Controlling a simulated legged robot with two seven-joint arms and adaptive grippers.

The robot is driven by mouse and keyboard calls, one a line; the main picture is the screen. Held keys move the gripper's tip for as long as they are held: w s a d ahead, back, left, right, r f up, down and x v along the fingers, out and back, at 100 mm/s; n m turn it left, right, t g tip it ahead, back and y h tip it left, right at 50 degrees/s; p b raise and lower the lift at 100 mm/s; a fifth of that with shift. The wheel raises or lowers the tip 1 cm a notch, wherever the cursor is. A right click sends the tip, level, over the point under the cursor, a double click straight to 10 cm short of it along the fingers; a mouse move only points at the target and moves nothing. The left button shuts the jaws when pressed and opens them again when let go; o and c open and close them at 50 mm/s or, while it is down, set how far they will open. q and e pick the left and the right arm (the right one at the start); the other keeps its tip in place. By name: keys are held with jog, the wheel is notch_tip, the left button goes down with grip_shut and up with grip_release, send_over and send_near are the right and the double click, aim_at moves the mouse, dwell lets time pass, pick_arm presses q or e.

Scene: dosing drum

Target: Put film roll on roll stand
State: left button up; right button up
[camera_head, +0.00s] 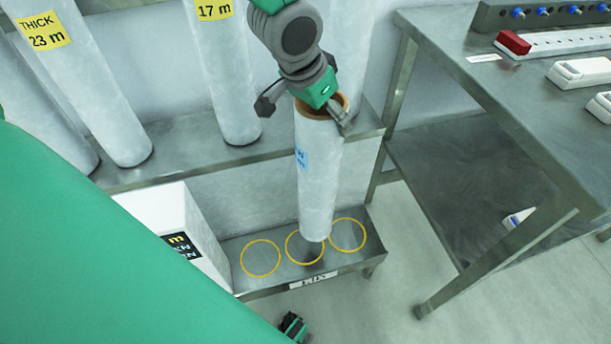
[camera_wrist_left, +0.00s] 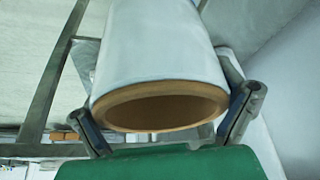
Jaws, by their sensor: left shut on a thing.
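The film roll (camera_head: 318,175) is a tall white cylinder with a brown core and a small blue label. It hangs nearly upright from my left gripper (camera_head: 325,105), which is shut on its upper end. In the left wrist view the roll (camera_wrist_left: 165,55) sits between the two fingers of the left gripper (camera_wrist_left: 170,115), its open brown core end facing the camera. The roll stand (camera_head: 335,258) is a low metal shelf with three yellow rings. The roll's lower end overlaps the middle ring (camera_head: 291,255); I cannot tell whether it touches the stand.
Other large rolls (camera_head: 225,75) stand on the higher shelf (camera_head: 270,150) behind, labelled 17 m and THICK 23 m. A white box (camera_head: 175,215) stands at the left end of the stand. A metal table (camera_head: 510,80) stands at right. The left and right rings are empty.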

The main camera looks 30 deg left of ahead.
aim_at(318, 181)
pick_arm(q)
notch_tip(318, 181, down, 13)
jog(key=b, duration=0.7)
jog(key=shift+w+a+m, duration=0.4)
jog(key=shift+w+a, duration=0.05)
jog(key=shift+f, duration=0.15)
jog(key=o, duration=1.4)
jog(key=shift+f, duration=0.1)
jog(key=shift+o, duration=0.2)
